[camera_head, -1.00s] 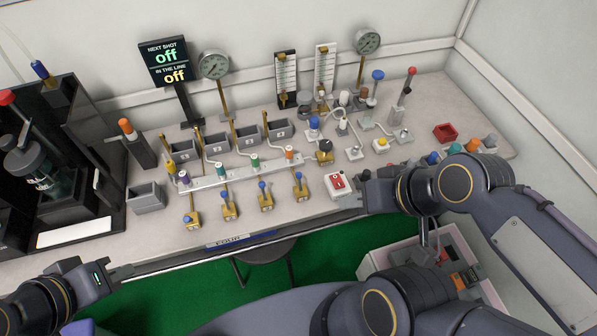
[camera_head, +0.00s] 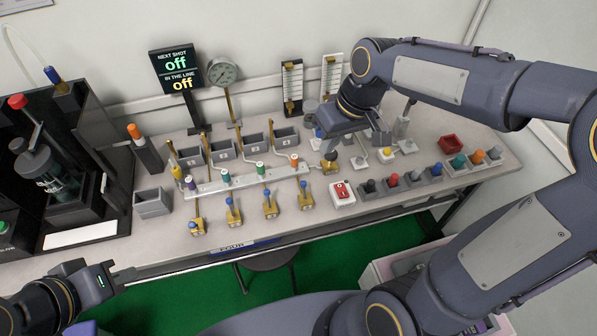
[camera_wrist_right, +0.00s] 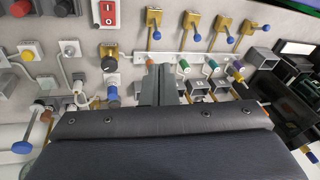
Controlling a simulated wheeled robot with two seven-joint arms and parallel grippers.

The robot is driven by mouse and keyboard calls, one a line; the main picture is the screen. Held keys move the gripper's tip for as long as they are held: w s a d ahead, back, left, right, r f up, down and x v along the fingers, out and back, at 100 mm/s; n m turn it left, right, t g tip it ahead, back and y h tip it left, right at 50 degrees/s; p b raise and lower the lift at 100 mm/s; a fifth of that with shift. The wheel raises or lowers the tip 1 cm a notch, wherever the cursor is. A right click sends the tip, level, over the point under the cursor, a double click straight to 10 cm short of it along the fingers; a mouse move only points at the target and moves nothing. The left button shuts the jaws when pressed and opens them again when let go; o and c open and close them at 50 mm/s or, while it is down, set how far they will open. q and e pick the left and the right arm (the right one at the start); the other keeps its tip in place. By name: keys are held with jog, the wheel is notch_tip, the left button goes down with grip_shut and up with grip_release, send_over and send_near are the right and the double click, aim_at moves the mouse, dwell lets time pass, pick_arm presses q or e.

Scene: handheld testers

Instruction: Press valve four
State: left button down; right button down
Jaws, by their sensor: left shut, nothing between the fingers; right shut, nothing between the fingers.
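Several brass valves with blue-tipped levers stand in a row in front of a white manifold bar (camera_head: 245,179); from the left they are a first (camera_head: 197,228), a second (camera_head: 234,214), a third (camera_head: 270,207) and a last (camera_head: 305,197). Coloured caps stand on the bar, with an orange cap (camera_head: 294,160) at its right end. I cannot read which valve is number four. My right gripper (camera_head: 323,133) is shut and empty, behind and right of the orange cap; in the wrist view its fingers (camera_wrist_right: 160,85) overlap the cap's surroundings. My left gripper (camera_head: 128,273) is shut and empty, off the bench's front edge.
Small grey numbered bins (camera_head: 222,151) stand behind the bar. A red-and-white switch box (camera_head: 342,193) and a black knob on brass (camera_head: 329,163) are to the right. The display (camera_head: 175,71) reads "off" twice.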

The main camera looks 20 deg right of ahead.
aim_at(304, 190)
jog(key=w+a+f+n+g+h, duration=0.1)
jog(key=w+a+f+n+g, duration=0.1)
jog(key=w+a+f, duration=0.3)
jog(key=w+f, duration=0.3)
jog(key=w, duration=0.1)
jog(key=shift+w+n, duration=0.3)
jog(key=f, duration=0.3)
jog(key=a+f, duration=0.1)
jog(key=f, duration=0.2)
jog(key=f+p, duration=0.1)
jog(key=f, duration=0.2)
jog(key=shift+s+a+f, duration=0.3)
jog(key=shift+s, duration=0.05)
jog(key=s, duration=0.1)
jog(key=s+d+r+p, duration=0.1)
jog(key=shift+s+d, duration=0.25)
jog(key=shift+s, duration=0.1)
jog(key=shift+s+d, duration=0.1)
jog(key=shift+s, duration=0.15)
